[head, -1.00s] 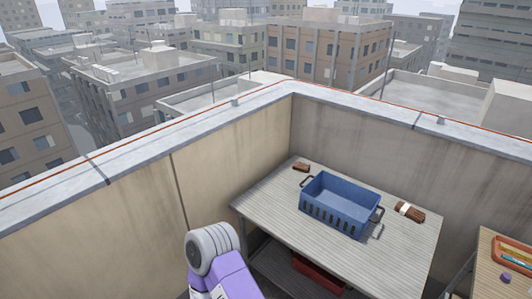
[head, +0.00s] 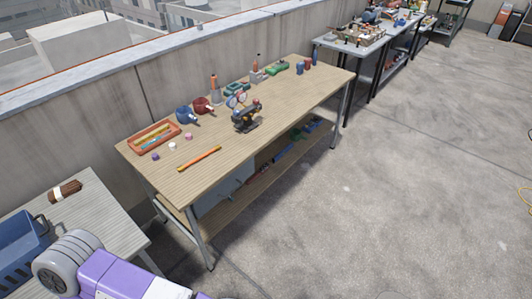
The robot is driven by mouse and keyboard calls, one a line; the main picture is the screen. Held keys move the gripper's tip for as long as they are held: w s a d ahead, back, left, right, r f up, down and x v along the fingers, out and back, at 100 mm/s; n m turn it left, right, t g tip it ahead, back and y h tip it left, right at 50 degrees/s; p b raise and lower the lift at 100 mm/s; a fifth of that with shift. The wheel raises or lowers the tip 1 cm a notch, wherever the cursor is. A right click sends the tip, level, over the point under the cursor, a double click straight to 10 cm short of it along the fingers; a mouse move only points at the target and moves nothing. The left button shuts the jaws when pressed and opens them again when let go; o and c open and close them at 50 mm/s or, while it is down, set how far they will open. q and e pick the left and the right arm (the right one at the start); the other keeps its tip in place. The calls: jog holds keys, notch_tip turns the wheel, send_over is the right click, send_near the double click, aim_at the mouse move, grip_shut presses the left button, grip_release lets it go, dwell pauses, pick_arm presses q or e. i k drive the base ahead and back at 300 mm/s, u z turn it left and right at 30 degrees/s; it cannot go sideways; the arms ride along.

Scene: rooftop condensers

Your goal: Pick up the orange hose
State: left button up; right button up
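No object is clearly an orange hose. A thin yellow-orange curved line (head: 526,197) lies on the floor at the right edge, cut off by the frame; it may be part of a hose or cord. A straight orange-yellow stick (head: 199,158) lies on the near part of the wooden workbench (head: 262,120). A purple and grey arm link of mine shows at the bottom left. Neither of my grippers is in view.
A blue crate (head: 22,245) and a brown brush-like item (head: 65,191) sit on a grey table at left. The workbench holds an orange tray (head: 153,136) and tools. More tool-covered tables (head: 350,47) line the parapet. The concrete floor (head: 400,190) at right is open.

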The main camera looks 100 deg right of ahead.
aim_at(181, 168)
jog(key=z, duration=1.65)
